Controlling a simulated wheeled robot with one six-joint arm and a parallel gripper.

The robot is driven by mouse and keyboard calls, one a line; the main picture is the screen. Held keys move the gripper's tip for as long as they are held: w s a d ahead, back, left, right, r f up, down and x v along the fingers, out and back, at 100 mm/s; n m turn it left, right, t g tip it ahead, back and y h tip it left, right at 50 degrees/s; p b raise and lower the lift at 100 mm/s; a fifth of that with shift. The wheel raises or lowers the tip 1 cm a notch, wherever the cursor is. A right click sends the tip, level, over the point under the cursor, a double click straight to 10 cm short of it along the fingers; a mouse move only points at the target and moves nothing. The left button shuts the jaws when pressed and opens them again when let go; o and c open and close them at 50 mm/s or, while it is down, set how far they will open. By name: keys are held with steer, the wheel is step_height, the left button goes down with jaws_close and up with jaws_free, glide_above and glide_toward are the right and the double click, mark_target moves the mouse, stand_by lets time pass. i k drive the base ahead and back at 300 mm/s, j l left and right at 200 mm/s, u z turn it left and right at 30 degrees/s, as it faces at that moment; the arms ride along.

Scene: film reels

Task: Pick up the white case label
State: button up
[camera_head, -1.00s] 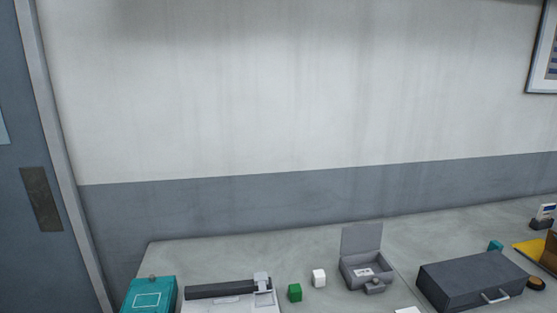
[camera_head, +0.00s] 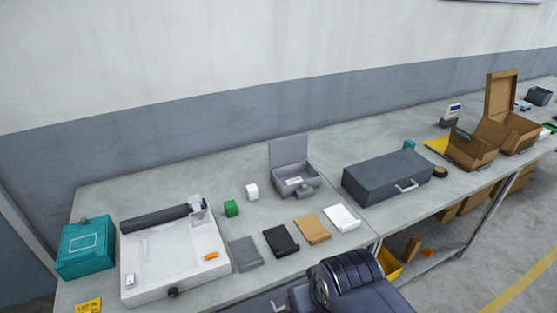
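A flat white piece (camera_head: 342,218), which looks like the white case label, lies on the grey table at the right end of a row of flat pieces. A tan piece (camera_head: 312,229), a black piece (camera_head: 281,241) and a grey piece (camera_head: 245,253) lie to its left. A small white block (camera_head: 251,192) stands farther back beside a green block (camera_head: 231,208). Part of my dark arm shows at the bottom edge, below the row. My gripper's fingers are not visible.
An open grey box (camera_head: 318,189) stands behind the row, and a closed dark case (camera_head: 388,176) stands to the right. A white tray-like device (camera_head: 140,275) and a teal box (camera_head: 84,250) are at left. Brown boxes (camera_head: 525,134) stand at far right.

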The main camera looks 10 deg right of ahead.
mark_target(290, 182)
steer(key=u, duration=1.45)
steer(key=z, duration=1.65)
steer(key=i+l, duration=0.1)
steer(key=i+l+u, duration=0.55)
steer(key=i+l, duration=0.1)
